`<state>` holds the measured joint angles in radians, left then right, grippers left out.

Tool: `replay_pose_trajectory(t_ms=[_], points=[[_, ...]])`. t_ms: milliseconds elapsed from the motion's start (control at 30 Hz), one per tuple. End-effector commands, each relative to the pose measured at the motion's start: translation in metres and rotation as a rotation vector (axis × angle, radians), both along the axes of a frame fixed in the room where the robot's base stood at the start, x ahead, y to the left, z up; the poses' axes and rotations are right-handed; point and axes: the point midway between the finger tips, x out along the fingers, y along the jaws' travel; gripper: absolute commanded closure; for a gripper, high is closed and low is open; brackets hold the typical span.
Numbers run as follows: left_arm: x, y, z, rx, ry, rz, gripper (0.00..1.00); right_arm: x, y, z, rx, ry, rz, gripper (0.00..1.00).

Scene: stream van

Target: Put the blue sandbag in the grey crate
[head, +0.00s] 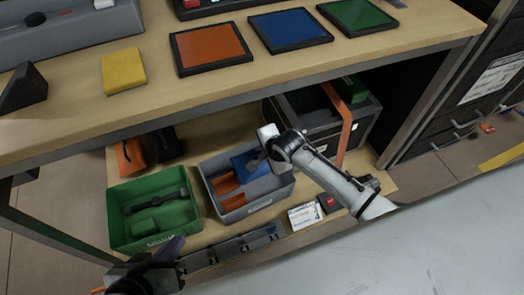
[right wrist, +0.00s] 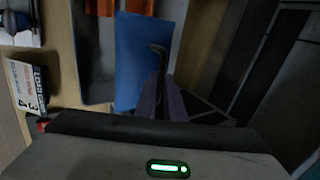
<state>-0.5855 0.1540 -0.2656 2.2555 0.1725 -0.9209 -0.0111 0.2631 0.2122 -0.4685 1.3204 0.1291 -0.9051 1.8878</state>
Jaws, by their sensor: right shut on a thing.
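The blue sandbag (head: 247,166) is at the right end of the grey crate (head: 262,205) on the lower shelf. My right gripper (head: 257,157) is shut on it. In the right wrist view the blue sandbag (right wrist: 132,55) hangs at the fingers of my right gripper (right wrist: 161,92), with a dark strap between them. The sandbag is within the crate's outline in the head view; I cannot tell whether it touches the floor of the crate. Orange bags (head: 228,184) lie in the crate's left part. My left gripper (head: 172,250) is low at the left, its jaw opening unclear.
A green crate (head: 120,235) stands left of the grey crate. A black crate (head: 320,140) with an orange strap (head: 340,118) stands at right. The upper tabletop (head: 150,107) overhangs the shelf. A printed card (head: 305,216) lies on the shelf near my right arm.

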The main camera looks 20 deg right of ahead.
Motion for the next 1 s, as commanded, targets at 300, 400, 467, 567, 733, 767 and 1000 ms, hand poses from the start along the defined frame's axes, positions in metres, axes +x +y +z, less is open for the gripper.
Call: replay_pose_trajectory(t_ms=[300,400,467,567,733,767,1000], points=[[0.0,-0.001,-0.002,0.0,0.005,-0.005,1.0,0.003,0.001,-0.005,0.002,-0.008,0.0,1.0],[-0.001,-0.001,-0.003,0.001,0.011,-0.007,1.0,0.003,0.001,-0.008,0.002,-0.007,0.0,1.0],[-0.002,-0.001,-0.004,0.002,0.015,-0.009,1.0,0.003,0.001,-0.009,0.003,-0.008,0.0,1.0],[-0.002,-0.002,-0.003,0.003,0.015,-0.011,1.0,0.003,0.001,-0.008,0.002,-0.009,0.001,1.0],[-0.001,-0.002,-0.003,0.002,0.013,-0.011,1.0,0.0,0.0,-0.012,0.0,0.0,0.0,0.72],[-0.001,-0.002,-0.003,0.002,0.012,-0.011,1.0,0.0,0.0,-0.012,0.0,0.0,0.0,0.72],[0.0,-0.002,-0.001,0.001,0.008,-0.01,1.0,0.0,0.0,-0.01,-0.001,0.0,0.001,0.72]])
